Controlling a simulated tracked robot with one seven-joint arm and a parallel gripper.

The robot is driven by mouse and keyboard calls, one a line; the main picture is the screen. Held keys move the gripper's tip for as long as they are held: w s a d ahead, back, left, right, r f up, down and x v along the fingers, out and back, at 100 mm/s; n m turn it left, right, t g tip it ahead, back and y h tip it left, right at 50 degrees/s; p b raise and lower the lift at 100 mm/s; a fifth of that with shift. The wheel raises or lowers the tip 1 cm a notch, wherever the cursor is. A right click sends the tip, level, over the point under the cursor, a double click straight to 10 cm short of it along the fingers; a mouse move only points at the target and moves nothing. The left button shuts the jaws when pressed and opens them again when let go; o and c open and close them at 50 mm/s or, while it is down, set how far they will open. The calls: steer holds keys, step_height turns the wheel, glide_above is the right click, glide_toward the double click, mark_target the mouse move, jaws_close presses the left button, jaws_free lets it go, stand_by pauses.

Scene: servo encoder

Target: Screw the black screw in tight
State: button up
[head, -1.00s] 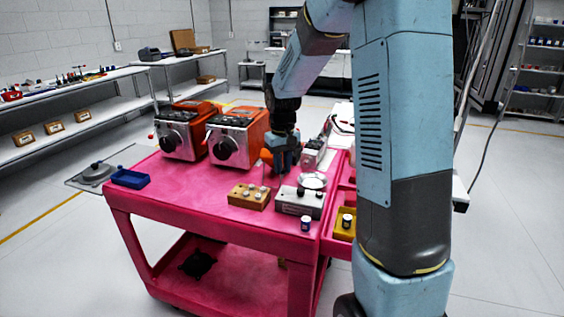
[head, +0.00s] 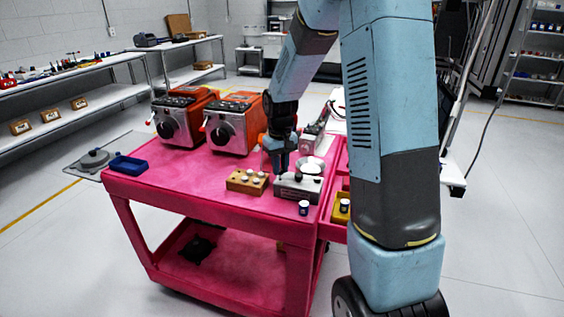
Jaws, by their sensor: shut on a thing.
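My gripper (head: 279,168) points down over the pink cart (head: 200,185), just behind and above the left end of a grey metal box (head: 298,188). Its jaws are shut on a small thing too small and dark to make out. I cannot tell whether it touches the box. I cannot pick out the black screw for certain in this view. A white round dish (head: 313,165) sits at the back right of the box.
A wooden block (head: 246,183) with several pale knobs stands left of the box. A small dark cylinder (head: 304,208) stands in front. Two orange-and-grey machines (head: 232,128) stand behind; a blue tray (head: 128,165) is at the left. A yellow bin (head: 341,210) is at the right.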

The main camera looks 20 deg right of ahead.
steer(key=shift+f, duration=0.95)
